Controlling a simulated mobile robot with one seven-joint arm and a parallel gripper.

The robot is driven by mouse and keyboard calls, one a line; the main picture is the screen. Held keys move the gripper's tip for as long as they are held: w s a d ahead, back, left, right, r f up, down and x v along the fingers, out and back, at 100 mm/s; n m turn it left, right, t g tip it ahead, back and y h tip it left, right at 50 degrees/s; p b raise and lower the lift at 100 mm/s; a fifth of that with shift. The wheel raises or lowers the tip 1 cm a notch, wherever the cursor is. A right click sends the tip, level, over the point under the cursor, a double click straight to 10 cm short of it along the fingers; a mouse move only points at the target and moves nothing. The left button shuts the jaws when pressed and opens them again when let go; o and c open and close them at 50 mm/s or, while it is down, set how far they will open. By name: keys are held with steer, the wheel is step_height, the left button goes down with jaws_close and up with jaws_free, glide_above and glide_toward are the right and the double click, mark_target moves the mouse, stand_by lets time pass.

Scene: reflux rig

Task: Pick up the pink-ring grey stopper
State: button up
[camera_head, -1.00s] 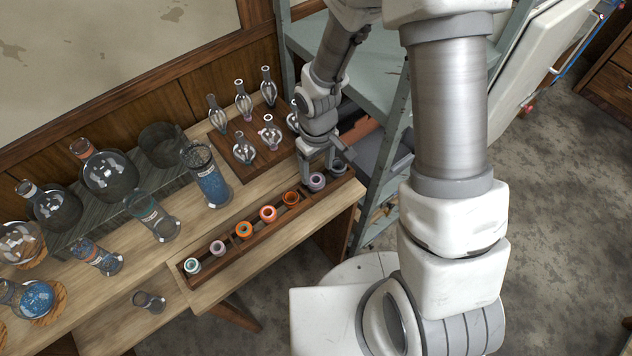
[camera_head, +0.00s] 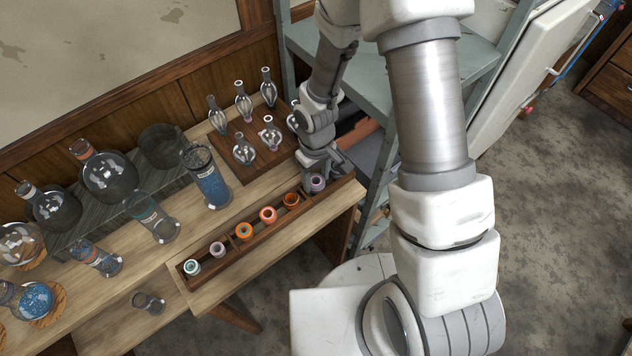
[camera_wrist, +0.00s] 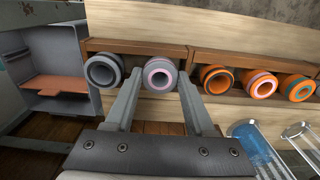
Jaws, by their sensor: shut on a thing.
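The pink-ring grey stopper (camera_wrist: 159,74) is between the two fingers of my gripper (camera_wrist: 159,76) in the wrist view. My gripper is shut on it, with a finger on each side. In the head view the stopper (camera_head: 317,183) shows beside my gripper (camera_head: 315,178) near the right end of the wooden rack (camera_head: 222,263). It is in line with the row; I cannot tell whether it is raised. A plain grey stopper (camera_wrist: 104,69) sits just left of the left finger in the wrist view; my gripper seems to hide it in the head view.
An orange stopper (camera_wrist: 216,79) is close to the right finger, with more orange stoppers (camera_head: 268,214) along the rack. A board of glass pieces (camera_head: 243,148) stands behind. A glass cylinder with blue contents (camera_head: 211,186) stands to the left. A grey-green shelf frame (camera_head: 372,75) is close at right.

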steer(key=shift+r, duration=0.1)
steer(key=shift+r, duration=0.45)
step_height(320, 180, up, 4)
steer(key=shift+d+f, duration=0.15)
steer(key=shift+f, duration=0.1)
steer(key=s+d+r, duration=0.2)
steer(key=s+d+r+p, duration=0.1)
steer(key=s+d+r, duration=0.1)
steer(key=s+d, duration=0.1)
steer(key=s+d+r, duration=0.2)
steer(key=s, duration=0.1)
steer(key=shift+s+d+r+p, duration=0.2)
steer(key=shift+d+r+p, duration=0.05)
steer(key=shift+d+p, duration=0.15)
steer(key=shift+f, duration=0.1)
